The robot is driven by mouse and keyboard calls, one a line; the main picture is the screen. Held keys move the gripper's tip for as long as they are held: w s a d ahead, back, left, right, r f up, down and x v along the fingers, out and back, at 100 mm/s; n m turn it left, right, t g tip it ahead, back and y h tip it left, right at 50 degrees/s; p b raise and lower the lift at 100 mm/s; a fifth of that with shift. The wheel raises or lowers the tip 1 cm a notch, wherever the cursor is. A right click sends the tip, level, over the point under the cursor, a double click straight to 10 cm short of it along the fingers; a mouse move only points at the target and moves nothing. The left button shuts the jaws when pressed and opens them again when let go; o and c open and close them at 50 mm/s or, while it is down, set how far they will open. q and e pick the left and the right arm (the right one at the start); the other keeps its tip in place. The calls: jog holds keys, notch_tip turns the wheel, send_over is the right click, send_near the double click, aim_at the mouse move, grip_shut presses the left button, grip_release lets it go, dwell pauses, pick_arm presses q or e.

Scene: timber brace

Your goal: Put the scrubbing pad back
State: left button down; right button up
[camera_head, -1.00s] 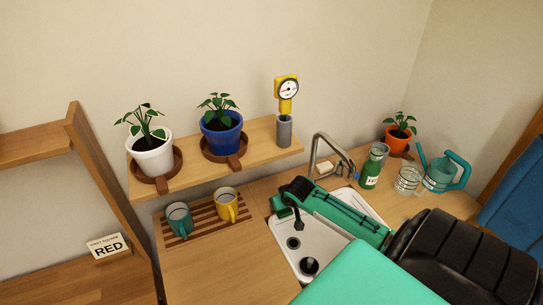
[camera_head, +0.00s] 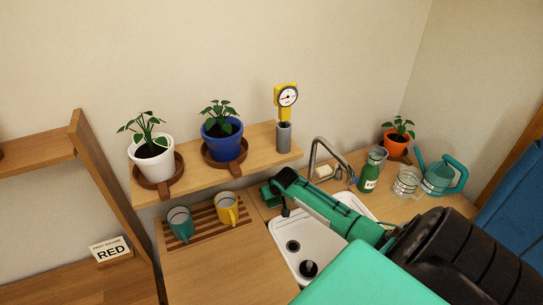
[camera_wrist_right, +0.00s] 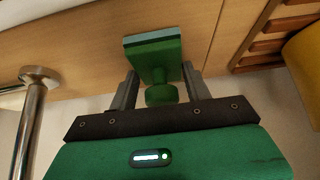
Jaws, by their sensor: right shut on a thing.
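The scrubbing pad (camera_wrist_right: 153,50) is green with a darker edge and a round knob. In the right wrist view my right gripper (camera_wrist_right: 160,88) is shut on it, with the knob between the fingers. In the head view the green pad (camera_head: 267,195) shows at the end of my right arm, above the counter between the slatted rack and the sink, behind the basin's left side. Whether it touches the counter is unclear. My left gripper is not in view.
The sink (camera_head: 302,238) and tap (camera_head: 326,150) lie right of the pad. A slatted rack (camera_head: 200,240) holds a teal mug (camera_head: 180,223) and a yellow mug (camera_head: 226,208). A shelf (camera_head: 262,148) overhangs behind. A green bottle (camera_head: 369,176) stands right of the tap.

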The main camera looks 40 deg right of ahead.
jog(key=o, duration=0.9)
jog(key=shift+f, duration=0.1)
jog(key=shift+o, duration=0.2)
jog(key=b+v, duration=0.1)
jog(key=v, duration=1.1)
jog(key=shift+a, duration=0.1)
